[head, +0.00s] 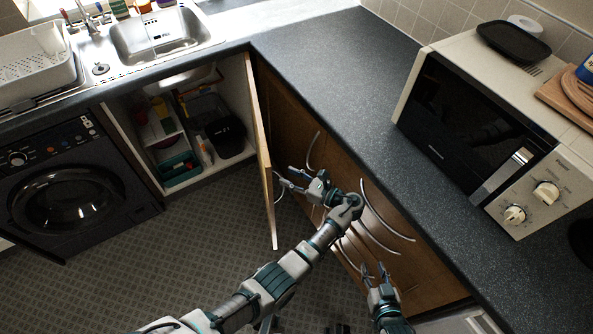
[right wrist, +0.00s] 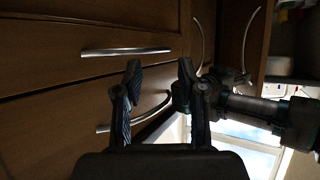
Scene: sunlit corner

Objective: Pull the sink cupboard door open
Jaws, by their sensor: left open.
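The sink cupboard door (head: 263,150) is a wooden panel seen almost edge-on in the head view. It stands swung well out from the sink cupboard (head: 190,130), whose inside shows. A curved metal handle (head: 279,190) is on the door's right-hand face. My left gripper (head: 284,180) is open beside that face, with its fingers pointing at the door near the handle. I cannot tell whether they touch. My right gripper (head: 375,269) is open and empty, low in front of the drawers. It also shows in the right wrist view (right wrist: 159,66).
Drawers with curved handles (head: 387,213) lie right of my left gripper. The dark worktop (head: 330,70) carries a microwave (head: 470,120). A black washing machine (head: 70,190) stands left of the cupboard. The tiled floor (head: 200,240) left of the door is clear.

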